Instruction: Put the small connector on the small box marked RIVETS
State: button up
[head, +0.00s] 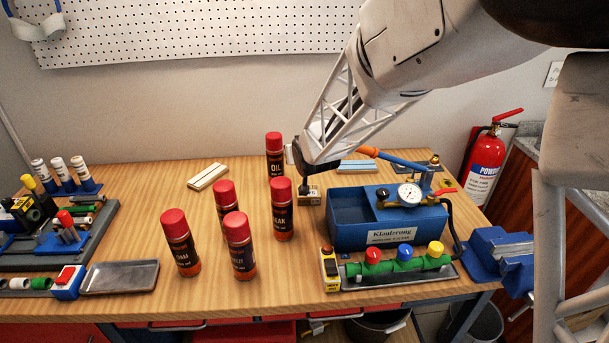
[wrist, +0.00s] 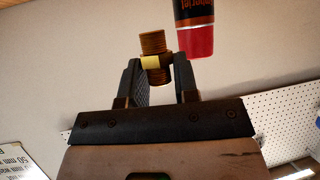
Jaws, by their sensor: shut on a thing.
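My gripper (wrist: 157,88) is shut on the small connector (wrist: 153,62), a brass threaded fitting with a hex middle. Its threads stick out past the fingertips in the wrist view. In the head view my gripper (head: 303,172) is low over the middle of the bench, just above and beside a small tan box (head: 309,197). The lettering on this box is too small to read. The connector is not clearly visible in the head view, so I cannot tell whether it touches the box.
An OIL can (head: 275,155) stands close left of my gripper; a red-capped can (wrist: 195,30) shows in the wrist view. Several more cans (head: 237,245) stand in front. A blue pump tank (head: 347,222) is close on the right. Free wood lies left of the cans.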

jog(key=shift+w+a+r+m+h, duration=0.2)
jog(key=shift+w+r+m+h, duration=0.1)
jog(key=shift+w+r+h, duration=0.25)
jog(key=w+d+r+m+g+h, duration=0.2)
jog(key=w+d+r+m+h, duration=0.25)
jog(key=m+h, duration=0.45)
jog(key=s+a+f+m+g+h, duration=0.1)
jog(key=s+f+m+g+h, duration=0.3)
jog(key=s+f+m+g, duration=0.1)
jog(key=shift+s+f+m+g, duration=0.25)
jog(key=shift+s+m+g, duration=0.15)
jog(key=shift+m+g, duration=0.7)
jog(key=shift+t, duration=0.3)
jog(key=shift+f, duration=3.1)
